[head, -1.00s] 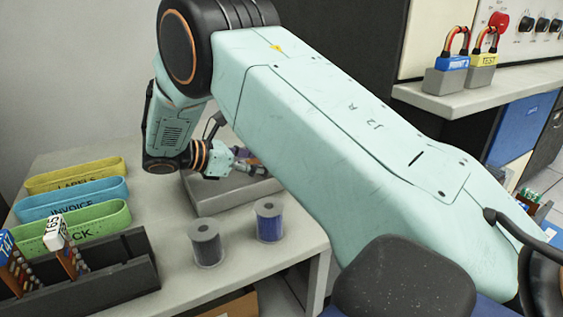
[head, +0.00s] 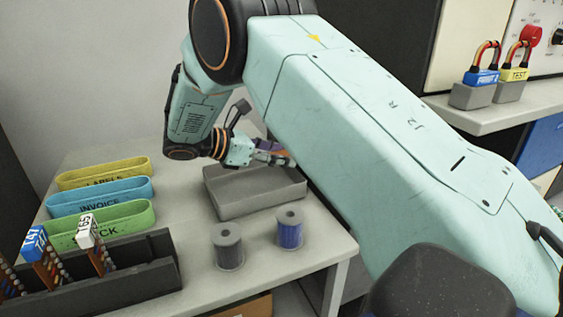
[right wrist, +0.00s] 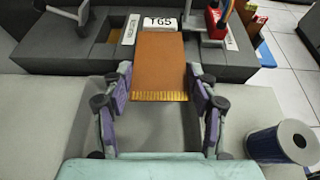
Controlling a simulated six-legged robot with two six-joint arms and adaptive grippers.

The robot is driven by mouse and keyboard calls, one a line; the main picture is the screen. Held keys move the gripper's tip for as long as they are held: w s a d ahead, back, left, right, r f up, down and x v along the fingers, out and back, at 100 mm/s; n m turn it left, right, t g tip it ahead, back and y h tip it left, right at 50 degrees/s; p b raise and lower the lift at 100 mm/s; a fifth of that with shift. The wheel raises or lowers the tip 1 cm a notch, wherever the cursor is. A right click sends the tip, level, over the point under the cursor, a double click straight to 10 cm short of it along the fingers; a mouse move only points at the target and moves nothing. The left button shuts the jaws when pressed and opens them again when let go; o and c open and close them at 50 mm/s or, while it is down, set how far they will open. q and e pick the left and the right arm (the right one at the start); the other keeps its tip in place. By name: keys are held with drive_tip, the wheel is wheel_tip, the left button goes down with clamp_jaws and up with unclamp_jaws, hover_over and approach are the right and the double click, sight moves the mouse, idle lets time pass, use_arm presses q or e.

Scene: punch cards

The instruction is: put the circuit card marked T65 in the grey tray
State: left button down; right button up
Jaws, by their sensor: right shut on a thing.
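My right gripper (head: 275,157) is just above the grey tray (head: 253,209), near its back side. In the right wrist view my right gripper (right wrist: 160,82) is shut on an orange-brown circuit card (right wrist: 160,68). The card has gold contacts at its near edge and a white label (right wrist: 162,23) at its far end that appears to read T65. In the head view the held card is mostly hidden by the gripper. I cannot tell whether it touches the tray. My left gripper is not in view.
A dark rack (head: 140,275) at the left holds cards with a blue label (head: 34,243) and a white label (head: 88,231). Yellow, blue and green bins (head: 103,213) stand behind it. A grey spool (head: 228,246) and a blue spool (head: 289,229) stand before the tray.

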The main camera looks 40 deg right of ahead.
wheel_tip(320, 180, up, 5)
drive_tip(key=shift+s+r+p, duration=0.1)
drive_tip(key=shift+s+p, duration=0.05)
drive_tip(key=shift+p, duration=0.55)
drive_tip(key=shift+r, duration=0.5)
wheel_tip(320, 180, down, 9)
drive_tip(key=shift+r+b, duration=0.1)
drive_tip(key=shift+b, duration=0.95)
drive_tip(key=shift+f, duration=0.4)
drive_tip(key=shift+f, duration=0.15)
drive_tip(key=o, duration=1.3)
drive_tip(key=shift+c, duration=0.2)
